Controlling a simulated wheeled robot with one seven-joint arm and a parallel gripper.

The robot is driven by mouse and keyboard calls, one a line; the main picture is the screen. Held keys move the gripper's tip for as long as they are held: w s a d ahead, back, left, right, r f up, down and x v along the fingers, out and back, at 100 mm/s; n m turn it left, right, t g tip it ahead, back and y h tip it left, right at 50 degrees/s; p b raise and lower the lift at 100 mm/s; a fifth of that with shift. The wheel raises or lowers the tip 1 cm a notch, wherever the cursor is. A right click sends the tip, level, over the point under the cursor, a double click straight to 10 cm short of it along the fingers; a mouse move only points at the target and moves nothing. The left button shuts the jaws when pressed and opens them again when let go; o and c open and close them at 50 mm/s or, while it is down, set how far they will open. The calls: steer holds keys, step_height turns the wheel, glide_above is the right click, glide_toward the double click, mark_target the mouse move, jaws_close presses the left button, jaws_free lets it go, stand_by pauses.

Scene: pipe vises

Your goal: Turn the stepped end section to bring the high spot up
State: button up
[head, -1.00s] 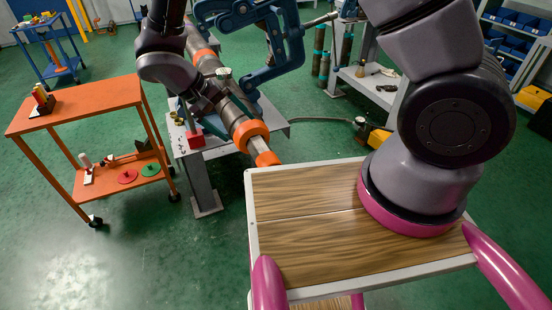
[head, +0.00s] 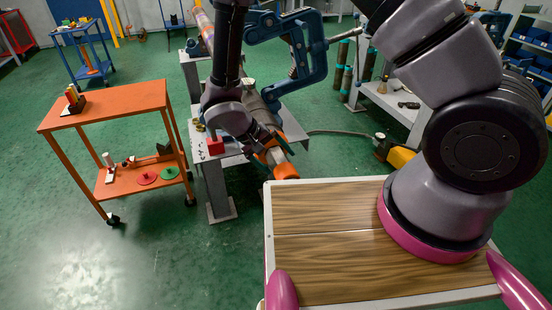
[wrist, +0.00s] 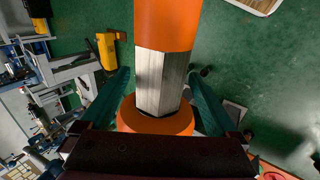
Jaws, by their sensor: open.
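The stepped end section (wrist: 162,80) shows in the wrist view as a silver, flat-sided length between an orange tip (wrist: 168,22) and a wider orange collar (wrist: 156,120). In the head view its orange tip (head: 285,170) points toward the wooden-topped surface. My gripper (wrist: 160,82) is open, with one green finger on each side of the silver length. Gaps show between both fingers and the metal. In the head view my gripper (head: 272,146) covers most of the collar and the pipe behind it. I cannot make out a high spot on the section.
A blue vise frame (head: 310,50) stands over the pipe on a grey bench (head: 290,122). A red block (head: 215,145) sits at the bench's left. An orange cart (head: 105,105) stands left. The wooden top (head: 330,240) lies close in front of the pipe end.

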steer(key=c, duration=1.4)
steer(key=shift+a+h, duration=0.1)
steer(key=shift+h, duration=0.2)
steer(key=h, duration=0.1)
steer(key=t+h, duration=0.1)
steer(key=h, duration=0.2)
steer(key=shift+s+a+f+t+h, duration=0.1)
steer(key=shift+a+f+t+h, duration=0.05)
steer(key=shift+f+t+h, duration=0.15)
steer(key=t+h, duration=0.1)
steer(key=h, duration=0.3)
steer(key=shift+f, duration=0.2)
steer(key=h, duration=0.1)
steer(key=t+h, duration=0.1)
steer(key=h, duration=0.2)
steer(key=shift+f+h, duration=0.25)
steer(key=shift+h, duration=0.05)
steer(key=shift+f+t+h, duration=0.1)
steer(key=shift+t+h, duration=0.7)
steer(key=shift+h, duration=1.1)
